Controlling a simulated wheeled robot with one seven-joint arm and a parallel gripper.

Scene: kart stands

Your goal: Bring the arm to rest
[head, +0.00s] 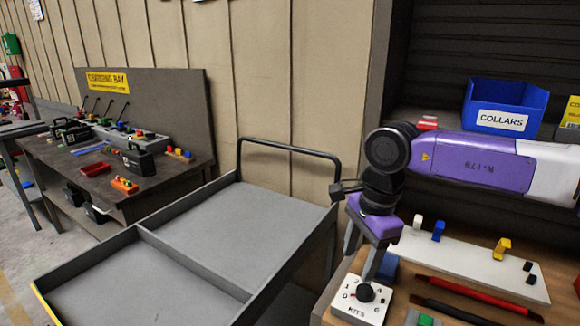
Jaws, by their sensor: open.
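My arm, purple and white with black joints, reaches in from the right edge in the head view, with its wrist bent downward. My gripper (360,266) points down from the purple wrist block, open, with nothing visible between its fingers. It is at the left end of the wooden bench (340,272). The nearer finger overlaps the white dial box marked KITS (374,312) close to its black knob; I cannot tell whether they touch. A blue block (388,268) shows just behind that finger.
A blue COLLARS bin (504,108) stands behind my arm. A grey cart (240,222) with empty trays is left. The charging bay table (60,165) stands farther left.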

